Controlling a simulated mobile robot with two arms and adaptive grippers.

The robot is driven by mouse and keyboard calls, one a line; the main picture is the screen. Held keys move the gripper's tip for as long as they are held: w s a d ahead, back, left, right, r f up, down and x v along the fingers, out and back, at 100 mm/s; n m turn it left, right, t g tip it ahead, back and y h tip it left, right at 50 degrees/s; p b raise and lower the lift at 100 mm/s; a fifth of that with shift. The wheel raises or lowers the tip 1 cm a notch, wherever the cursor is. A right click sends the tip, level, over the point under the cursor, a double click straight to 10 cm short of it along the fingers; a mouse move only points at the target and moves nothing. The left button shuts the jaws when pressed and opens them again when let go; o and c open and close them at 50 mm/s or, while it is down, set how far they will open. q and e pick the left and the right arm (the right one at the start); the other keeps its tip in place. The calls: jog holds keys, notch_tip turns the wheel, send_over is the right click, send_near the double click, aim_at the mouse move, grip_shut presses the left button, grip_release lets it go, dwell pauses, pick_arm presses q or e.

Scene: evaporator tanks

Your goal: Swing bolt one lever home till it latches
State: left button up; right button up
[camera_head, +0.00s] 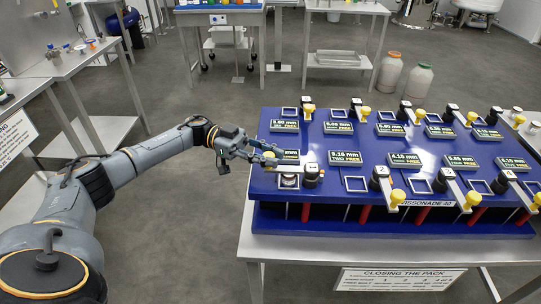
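The blue pack (263,216) stands on a steel table, with black-capped bolts and yellow-ended levers along its front and back edges. The front-left bolt's black cap (312,173) is beside a square socket (289,182); its number is not readable, so I cannot confirm it is bolt one. Its lever seems to run left toward my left gripper (272,155), with a bit of yellow at the fingertips. The gripper is over the pack's left end, partly covering the leftmost display plate (291,155). Whether the fingers are closed on the lever is unclear. My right gripper is out of view.
Other front levers (397,197) point forward and right. A plate (345,157) reads 3.10 mm TWO FREE. A sign (400,278) hangs on the table front. Side benches stand left; tubs (418,82) stand behind. The floor between is clear.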

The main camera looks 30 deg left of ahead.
pick_arm(q)
jog(key=o, duration=0.5)
jog(key=shift+a, duration=0.3)
jog(key=shift+d, duration=0.1)
jog(key=a, duration=1.2)
jog(key=shift+s+a, duration=0.1)
jog(key=shift+s, duration=0.1)
